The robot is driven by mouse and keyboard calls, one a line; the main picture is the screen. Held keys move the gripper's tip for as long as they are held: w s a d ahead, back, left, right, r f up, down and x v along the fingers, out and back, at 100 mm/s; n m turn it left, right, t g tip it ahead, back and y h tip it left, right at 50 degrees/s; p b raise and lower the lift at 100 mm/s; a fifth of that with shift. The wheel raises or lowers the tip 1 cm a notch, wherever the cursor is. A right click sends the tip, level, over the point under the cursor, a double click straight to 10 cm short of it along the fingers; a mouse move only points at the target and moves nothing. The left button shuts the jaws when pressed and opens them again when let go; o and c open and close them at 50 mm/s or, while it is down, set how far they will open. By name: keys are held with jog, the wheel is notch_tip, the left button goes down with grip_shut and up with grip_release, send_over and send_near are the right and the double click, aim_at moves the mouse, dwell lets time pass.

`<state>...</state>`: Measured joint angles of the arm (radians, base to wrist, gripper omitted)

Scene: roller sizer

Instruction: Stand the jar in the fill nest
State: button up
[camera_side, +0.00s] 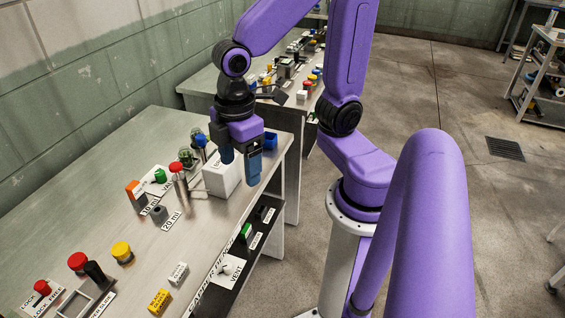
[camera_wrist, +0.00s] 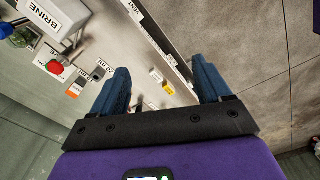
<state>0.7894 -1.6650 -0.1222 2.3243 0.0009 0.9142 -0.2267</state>
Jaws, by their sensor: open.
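My gripper (camera_side: 240,170) is open and empty, with its blue fingers pointing down above the bench's right edge, beside the white BRINE box (camera_side: 219,180). A small greenish glass vessel, which looks like the jar (camera_side: 187,157), stands left of the box among red, green and blue-topped parts. It seems to show in the wrist view as a dark green round shape (camera_wrist: 22,38) at the left. I cannot make out the fill nest for certain.
The BRINE box (camera_wrist: 58,14) stands close to my gripper. Red (camera_side: 78,261) and yellow (camera_side: 122,251) knobs, a small yellow block (camera_side: 159,300) and a dark lever (camera_side: 95,273) occupy the near bench. The bench middle (camera_side: 190,235) is mostly clear.

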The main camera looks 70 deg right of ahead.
jog(key=s+d, duration=0.2)
jog(key=s, duration=0.5)
jog(key=shift+s+d+f, duration=0.3)
jog(key=shift+s+d, duration=0.05)
jog(key=shift+s, duration=0.05)
dwell(0.6)
